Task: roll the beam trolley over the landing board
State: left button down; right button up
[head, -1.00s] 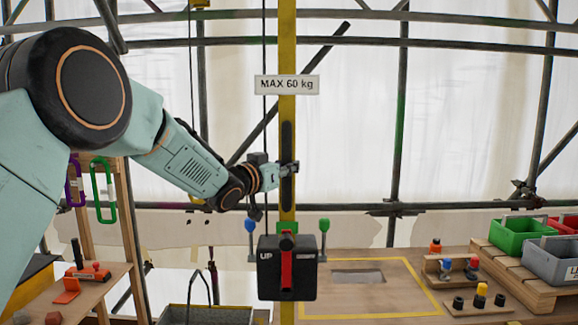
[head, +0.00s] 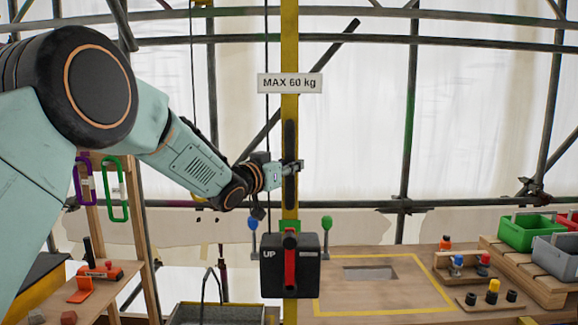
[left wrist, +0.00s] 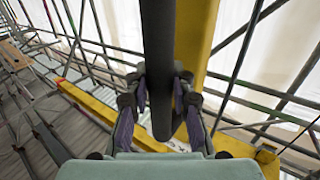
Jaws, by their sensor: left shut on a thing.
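My left gripper (head: 290,168) is shut on a black upright bar (head: 289,185) fixed along the yellow post (head: 290,55). In the left wrist view the bar (left wrist: 157,70) runs between the two fingers (left wrist: 160,100), with the yellow post (left wrist: 195,40) behind it. A black box marked UP with a red lever (head: 290,265) sits low on the post. The landing board (head: 335,297) is wooden, outlined in yellow, with a rectangular opening, right of the post. I cannot make out the trolley itself. My right gripper is out of view.
A grey bin (head: 215,313) stands low, left of the post. Green (head: 527,232) and grey (head: 556,256) crates stand on a wooden step at right. Small coloured parts lie near them. Scaffold tubes (head: 408,120) cross the back. A side bench (head: 100,285) is at left.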

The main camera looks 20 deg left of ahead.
pick_arm(q)
jog(key=shift+a+f, duration=0.1)
jog(key=shift+f, duration=0.3)
jog(key=c, duration=1.5)
grip_release()
jog(key=shift+c, duration=0.2)
jog(key=o, duration=0.4)
jog(key=shift+s+a+r, duration=0.25)
jog(key=shift+r, duration=0.05)
jog(key=v, duration=1.1)
jog(key=shift+s+r, duration=0.1)
jog(key=shift+s, duration=0.25)
jog(key=shift+w+d, duration=0.1)
